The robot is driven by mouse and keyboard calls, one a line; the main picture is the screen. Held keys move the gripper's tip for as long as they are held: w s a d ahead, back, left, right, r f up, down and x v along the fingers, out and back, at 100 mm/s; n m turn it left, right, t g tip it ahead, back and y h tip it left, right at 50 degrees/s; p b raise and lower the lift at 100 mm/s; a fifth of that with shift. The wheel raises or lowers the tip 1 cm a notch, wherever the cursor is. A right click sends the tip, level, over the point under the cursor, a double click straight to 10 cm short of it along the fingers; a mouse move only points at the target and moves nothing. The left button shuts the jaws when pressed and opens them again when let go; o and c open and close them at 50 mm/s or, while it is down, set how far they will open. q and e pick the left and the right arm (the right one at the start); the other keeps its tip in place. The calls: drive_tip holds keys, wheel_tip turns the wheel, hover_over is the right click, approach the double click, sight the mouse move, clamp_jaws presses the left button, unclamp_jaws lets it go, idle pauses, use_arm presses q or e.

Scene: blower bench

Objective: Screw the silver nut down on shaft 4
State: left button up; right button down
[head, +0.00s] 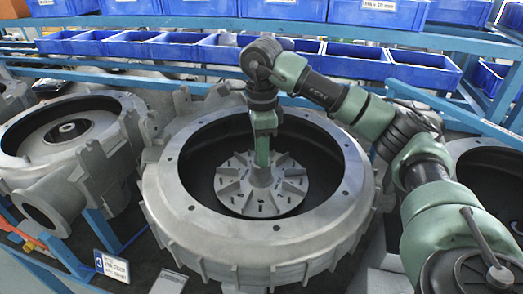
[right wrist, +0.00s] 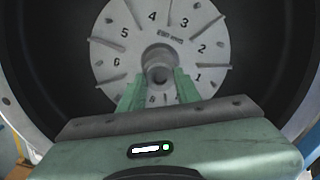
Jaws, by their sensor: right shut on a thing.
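The silver nut (right wrist: 161,72) is a round grey piece at the hub of a pale grey fan wheel (right wrist: 115,70) with numbered vanes. The wheel (head: 233,190) lies inside the large middle housing (head: 170,185). My right gripper (head: 262,170) reaches straight down into the housing over the hub. In the right wrist view its two green fingers (right wrist: 160,88) stand on both sides of the nut and are shut on it. The shaft under the nut is hidden, and I cannot tell how far down the nut sits. My left gripper is not in view.
Another housing (head: 70,130) stands at the left, and a dark one (head: 495,170) is partly seen at the right. Blue bins (head: 355,62) line the rack behind. A number plate (head: 112,266) stands at the front left. The housing wall surrounds my right gripper.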

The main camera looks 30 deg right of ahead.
drive_tip(key=m, duration=0.7)
drive_tip(key=shift+m+p, duration=0.3)
drive_tip(key=m, duration=0.6)
drive_tip(key=shift+p, duration=0.35)
drive_tip(key=m, duration=0.6)
drive_tip(key=shift+p, duration=0.35)
drive_tip(key=m, duration=0.4)
drive_tip(key=shift+m+p, duration=0.3)
drive_tip(key=shift+m, duration=0.1)
drive_tip(key=c, duration=1.3)
unclamp_jaws()
drive_tip(key=shift+c, duration=0.2)
